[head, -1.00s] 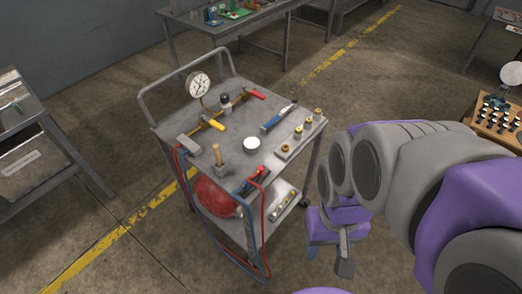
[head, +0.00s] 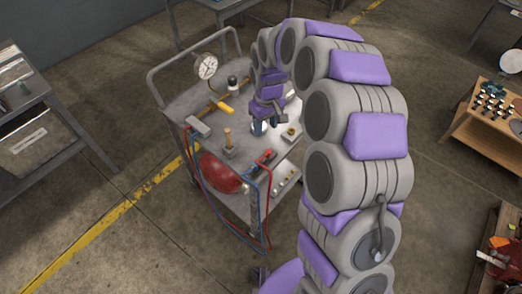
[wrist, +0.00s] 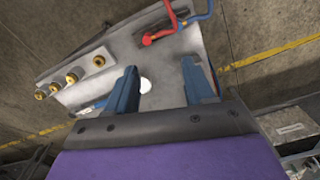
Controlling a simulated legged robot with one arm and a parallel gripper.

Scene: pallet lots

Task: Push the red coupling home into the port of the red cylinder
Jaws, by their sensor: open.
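The red coupling (head: 265,157) sits near the front edge of the grey cart's top, with a red hose and a blue hose hanging from that area. It also shows in the wrist view (wrist: 158,37) as a red piece beyond my fingers. The red cylinder (head: 220,173) lies on the lower level of the cart, partly hidden by the top and the hoses; its port cannot be made out. My gripper (head: 264,126) is over the cart top, behind the coupling. In the wrist view my gripper (wrist: 164,88) is open and empty, its blue fingers apart, with the cart top between them.
The cart top (head: 190,103) also holds a gauge (head: 205,67), a wooden-handled tool (head: 228,140) and a yellow-handled tool (head: 226,108). Several brass fittings (wrist: 72,78) stand along one edge. A bench (head: 38,130) is at the left; a wooden table (head: 490,120) at the right.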

